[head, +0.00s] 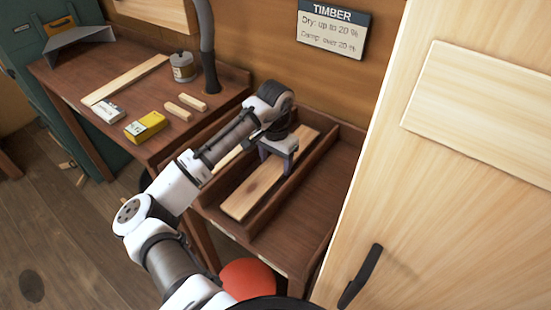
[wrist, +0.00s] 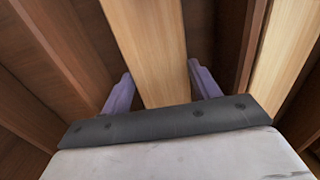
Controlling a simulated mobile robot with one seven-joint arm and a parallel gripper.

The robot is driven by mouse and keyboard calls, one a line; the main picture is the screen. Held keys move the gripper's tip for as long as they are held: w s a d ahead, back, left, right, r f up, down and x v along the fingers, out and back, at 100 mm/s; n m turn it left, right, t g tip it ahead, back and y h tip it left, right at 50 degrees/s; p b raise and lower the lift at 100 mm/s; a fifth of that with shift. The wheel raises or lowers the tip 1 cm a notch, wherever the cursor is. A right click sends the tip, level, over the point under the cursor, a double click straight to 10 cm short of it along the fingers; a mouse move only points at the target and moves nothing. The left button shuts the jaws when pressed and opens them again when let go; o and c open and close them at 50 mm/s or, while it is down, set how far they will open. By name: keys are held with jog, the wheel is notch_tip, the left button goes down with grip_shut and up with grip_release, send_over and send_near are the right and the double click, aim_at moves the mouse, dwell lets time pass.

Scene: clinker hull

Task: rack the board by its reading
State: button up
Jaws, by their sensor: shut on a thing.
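My gripper (head: 277,153) is over the divided wooden rack (head: 318,210) and is shut across the width of a long pale board (head: 252,196). The board lies lengthwise in or just above the rack's middle bay; I cannot tell whether it touches the floor. In the wrist view the board (wrist: 150,50) runs between the two purple fingers. Another board (head: 226,158) is in the left bay, partly hidden by my arm, and shows at the right in the wrist view (wrist: 287,50). The right bay looks empty. A sign (head: 333,30) reads "TIMBER", dry up to 20 %, damp over 20 %.
The bench (head: 80,85) at left holds a yellow device (head: 146,126), a white box (head: 109,111), small wood blocks (head: 185,103), a tin (head: 182,68) and another board (head: 125,80). A red round object (head: 248,279) is below the rack. A pale door (head: 440,210) stands close at right.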

jog(key=shift+f, duration=0.35)
dwell(0.4)
jog(key=o, duration=1.2)
